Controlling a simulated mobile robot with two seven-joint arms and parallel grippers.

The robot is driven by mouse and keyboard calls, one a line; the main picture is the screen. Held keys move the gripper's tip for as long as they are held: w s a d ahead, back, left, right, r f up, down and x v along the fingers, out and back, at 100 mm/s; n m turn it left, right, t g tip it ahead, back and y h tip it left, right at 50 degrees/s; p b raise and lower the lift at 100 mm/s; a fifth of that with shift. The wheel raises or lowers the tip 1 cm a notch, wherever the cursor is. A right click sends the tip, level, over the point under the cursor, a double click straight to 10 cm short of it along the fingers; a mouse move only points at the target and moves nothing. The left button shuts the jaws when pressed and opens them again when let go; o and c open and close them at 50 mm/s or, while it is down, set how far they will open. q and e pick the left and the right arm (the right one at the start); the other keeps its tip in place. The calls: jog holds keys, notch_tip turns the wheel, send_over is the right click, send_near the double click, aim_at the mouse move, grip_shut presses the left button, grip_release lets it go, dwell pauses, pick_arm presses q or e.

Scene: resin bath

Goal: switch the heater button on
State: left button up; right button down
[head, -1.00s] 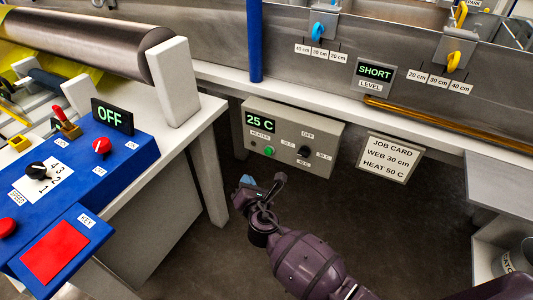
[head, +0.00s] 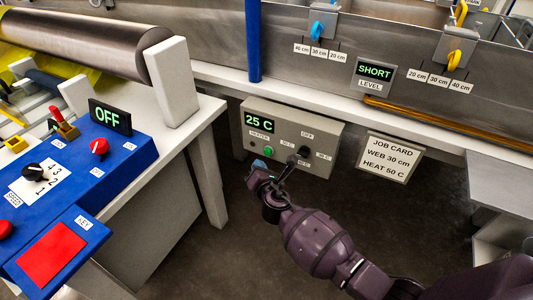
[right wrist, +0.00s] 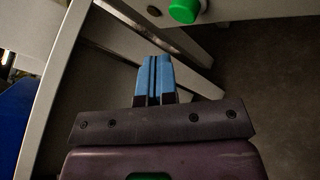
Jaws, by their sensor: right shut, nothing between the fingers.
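The heater panel (head: 288,125) is a beige box under the white bench edge, with a display reading 25 C. Its green heater button (head: 267,151) is at the lower left, below the HEATER label. A black dial (head: 304,151) sits to its right. In the right wrist view the green button (right wrist: 184,10) is at the top, ahead and a little right of the blue fingertips. My right gripper (head: 259,164) is just below the button in the head view; its blue fingers (right wrist: 154,75) are together and empty. They look apart from the button. My left gripper is not in view.
A job card (head: 390,157) reading WEB 30 cm, HEAT 50 C hangs right of the panel. A blue control console (head: 80,185) with a red pad stands left, beside a white table leg (head: 208,180). The floor below the panel is clear.

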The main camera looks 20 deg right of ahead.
jog(key=shift+w+d, duration=0.5)
jog(key=shift+d, duration=0.15)
jog(key=shift+w+d, duration=0.1)
dwell(1.7)
jog(key=shift+w+d, duration=0.15)
jog(key=shift+d, duration=0.15)
jog(key=shift+w+d, duration=0.35)
dwell(1.1)
jog(key=shift+s+a, duration=0.6)
jog(key=shift+a, duration=0.15)
jog(key=shift+s+a, duration=0.8)
jog(key=shift+a, duration=0.2)
jog(key=shift+s+a, duration=0.75)
jog(key=shift+a, duration=0.2)
